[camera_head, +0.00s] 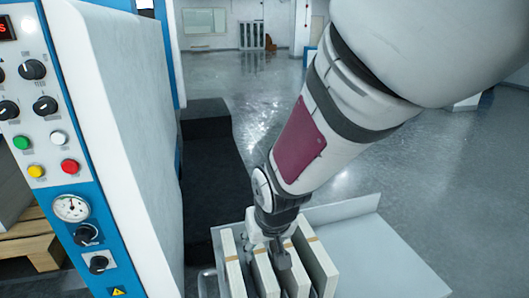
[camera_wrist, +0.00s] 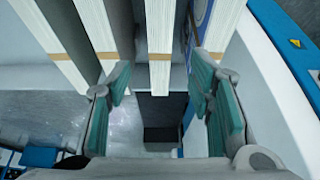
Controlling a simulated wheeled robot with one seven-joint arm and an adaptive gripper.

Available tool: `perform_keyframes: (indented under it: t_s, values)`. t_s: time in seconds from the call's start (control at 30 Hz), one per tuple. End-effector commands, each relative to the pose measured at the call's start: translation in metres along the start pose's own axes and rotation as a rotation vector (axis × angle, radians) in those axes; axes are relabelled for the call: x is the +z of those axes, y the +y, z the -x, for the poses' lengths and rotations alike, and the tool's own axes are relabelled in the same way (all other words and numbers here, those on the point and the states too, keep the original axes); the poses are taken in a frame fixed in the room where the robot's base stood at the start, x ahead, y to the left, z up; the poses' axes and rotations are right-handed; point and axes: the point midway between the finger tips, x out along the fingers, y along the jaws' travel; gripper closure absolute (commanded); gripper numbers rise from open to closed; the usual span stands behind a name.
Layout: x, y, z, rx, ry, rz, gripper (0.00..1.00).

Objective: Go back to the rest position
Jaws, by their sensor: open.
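My gripper (camera_head: 272,250) is at the end of my arm, low in the middle of the head view, over a row of upright white stacks with brown bands (camera_head: 318,262). In the wrist view my gripper (camera_wrist: 160,72) has its two teal-padded fingers spread apart. The end of one banded white stack (camera_wrist: 160,42) shows between the fingers, with visible room on both sides. More stacks (camera_wrist: 98,30) stand to its left. In the head view my gripper hides parts of the middle stacks, and I cannot tell whether it touches any.
The stacks stand on a pale grey tray (camera_head: 375,245) with a raised back edge. A white and blue machine (camera_head: 115,120) with knobs, buttons and a gauge stands close on the left. A dark block (camera_head: 210,150) lies behind. Open shiny floor (camera_head: 440,170) spreads to the right.

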Motion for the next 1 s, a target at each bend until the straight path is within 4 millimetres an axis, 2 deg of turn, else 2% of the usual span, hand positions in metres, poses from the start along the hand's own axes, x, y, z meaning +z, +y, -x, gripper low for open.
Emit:
perform_keyframes:
  t_s: [0.13,0.23,0.37,0.47,0.67,0.8,1.0]
  values:
    - [0.000,0.001,0.001,-0.002,-0.001,-0.004,0.52]
    - [0.002,0.009,0.012,-0.013,-0.007,-0.025,0.52]
    - [0.010,0.033,0.043,-0.042,-0.023,-0.079,0.52]
    - [0.022,0.055,0.075,-0.063,-0.030,-0.121,0.52]
    - [0.059,0.094,0.139,-0.062,-0.028,-0.178,0.52]
    - [0.093,0.115,0.178,-0.025,-0.019,-0.208,0.52]
    - [0.139,0.130,0.216,0.059,-0.017,-0.241,0.52]
